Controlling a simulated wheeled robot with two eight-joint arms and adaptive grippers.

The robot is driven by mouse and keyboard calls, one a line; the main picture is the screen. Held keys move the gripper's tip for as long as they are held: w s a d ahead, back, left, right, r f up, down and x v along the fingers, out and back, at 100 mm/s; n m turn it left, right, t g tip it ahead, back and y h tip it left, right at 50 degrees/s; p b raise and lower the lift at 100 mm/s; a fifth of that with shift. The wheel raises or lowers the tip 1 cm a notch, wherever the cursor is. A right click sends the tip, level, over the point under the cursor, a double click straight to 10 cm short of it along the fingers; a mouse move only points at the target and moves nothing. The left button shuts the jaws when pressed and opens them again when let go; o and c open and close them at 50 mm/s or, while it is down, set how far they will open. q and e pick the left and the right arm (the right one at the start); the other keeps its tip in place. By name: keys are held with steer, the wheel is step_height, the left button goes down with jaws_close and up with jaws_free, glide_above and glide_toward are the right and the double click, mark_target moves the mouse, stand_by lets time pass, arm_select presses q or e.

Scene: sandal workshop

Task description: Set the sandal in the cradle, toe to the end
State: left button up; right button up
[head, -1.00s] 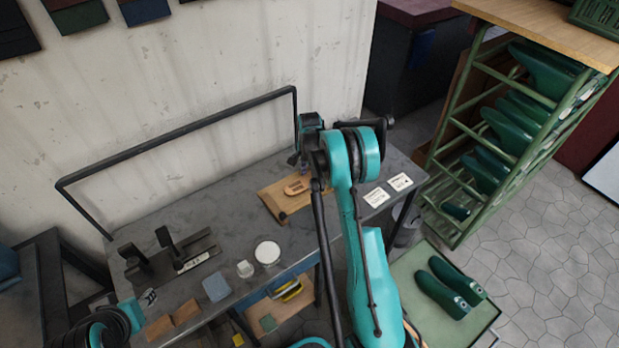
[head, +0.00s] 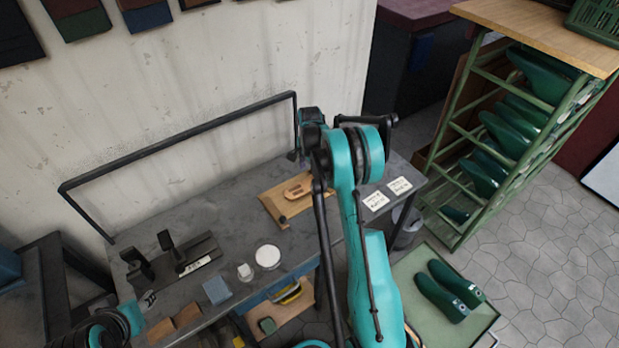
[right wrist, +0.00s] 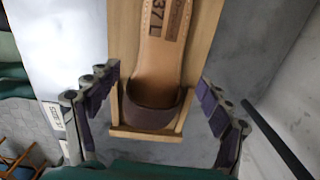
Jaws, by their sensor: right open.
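The sandal (right wrist: 160,58) has a tan insole stamped with a size mark and a dark brown strap. It lies in the wooden cradle (right wrist: 203,30), its strap end between the side rails and toward the end bar. I cannot tell whether the toe touches that bar. In the head view the sandal (head: 298,188) lies on the cradle's board (head: 272,203) at the back of the bench. My right gripper (right wrist: 158,78) is open, a finger on each side of the sandal, apart from it. My left gripper (head: 148,299) is at the lower left, its jaws unclear.
The grey bench (head: 225,210) also holds a black fixture (head: 190,257), a white round dish (head: 268,256), a small white block (head: 245,272), a blue block (head: 217,290) and two cards (head: 387,193). A green rack (head: 452,165) stands to the right. The bench between dish and cradle is clear.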

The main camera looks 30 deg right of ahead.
mark_target(310, 184)
step_height(310, 184, up, 8)
steer(key=p, duration=0.2)
steer(key=s+a+r+n+t, duration=0.2)
steer(key=s+a+r+n, duration=0.3)
steer(key=r, duration=0.3)
steer(key=s+a+r+n+t, duration=0.1)
steer(key=s+a+r+n, duration=0.2)
steer(key=s+a+r, duration=0.35)
steer(key=s+a+n+t, duration=0.2)
steer(key=s+a+n, duration=0.3)
steer(key=s, duration=0.3)
steer(key=s+a+n+t, duration=0.2)
steer(key=s+a+n, duration=0.2)
steer(key=s, duration=0.5)
steer(key=shift+s+a+r+n, duration=0.15)
steer(key=shift+a+r+n, duration=0.25)
steer(key=shift+a, duration=0.1)
steer(key=shift+f+b, duration=0.7)
steer(key=shift+b, duration=0.1)
